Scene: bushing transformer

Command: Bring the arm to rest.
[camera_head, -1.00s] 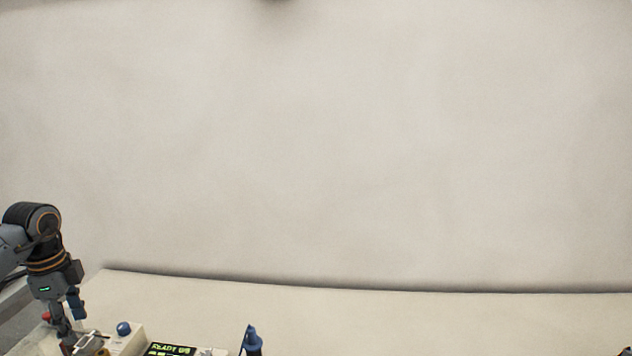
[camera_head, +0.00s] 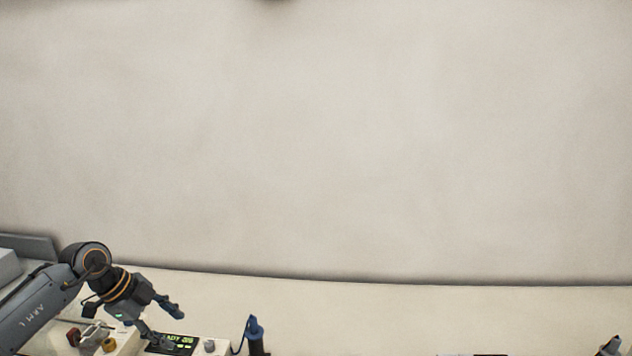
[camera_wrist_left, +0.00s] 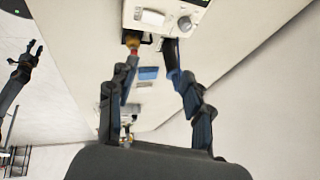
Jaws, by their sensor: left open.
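My left gripper (camera_head: 174,331) reaches in from the lower left, above the bench by the instrument with the lit display. Its two fingers are spread, with nothing between them. In the left wrist view the open fingers (camera_wrist_left: 152,68) frame bare bench and a blue patch, with a pale instrument beyond their tips. A dark arm with a fingered end (camera_wrist_left: 25,65), apparently my right one, shows at that view's left edge. A grey-blue tip (camera_head: 612,345) at the head view's lower right may belong to it; its jaw state is unclear.
A green-lit display (camera_head: 178,344), a grey knob (camera_head: 209,346) and a yellow knob (camera_head: 109,345) lie near the left gripper. A dark upright piece with a blue top (camera_head: 254,328) stands right of them. The bench (camera_head: 420,315) is clear farther right, before a plain wall.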

